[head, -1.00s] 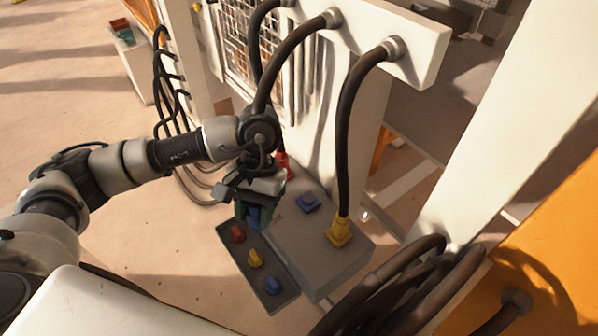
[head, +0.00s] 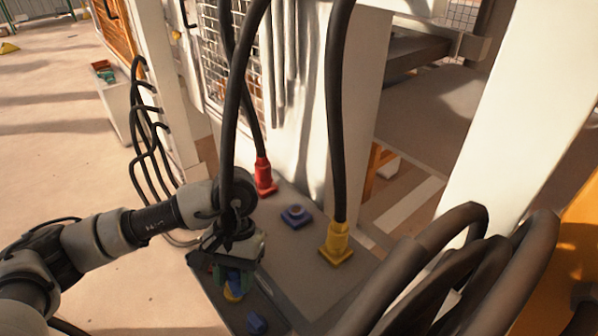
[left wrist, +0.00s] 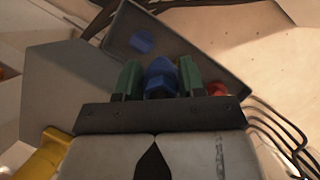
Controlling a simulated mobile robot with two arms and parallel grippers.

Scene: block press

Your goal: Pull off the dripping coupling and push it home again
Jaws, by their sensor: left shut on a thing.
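My left gripper (head: 236,278) is shut on the blue coupling (left wrist: 160,78), which sits between its green fingertips in the left wrist view. A dark hose runs down to it in the head view. The gripper is over the dark tray (head: 273,308), left of the grey block. The blue socket (head: 297,216) on the block stands empty. The red coupling (head: 264,178) and the yellow coupling (head: 336,243) are seated on the block, each with its hose. I cannot see a drip. My right gripper is not in view.
The tray holds a blue piece (head: 256,323), a yellow piece (head: 232,295) partly hidden by my gripper, and a red piece (left wrist: 217,89). Thick dark hoses (head: 440,265) loop at the right. A white post (head: 520,130) stands behind them. Open floor lies left.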

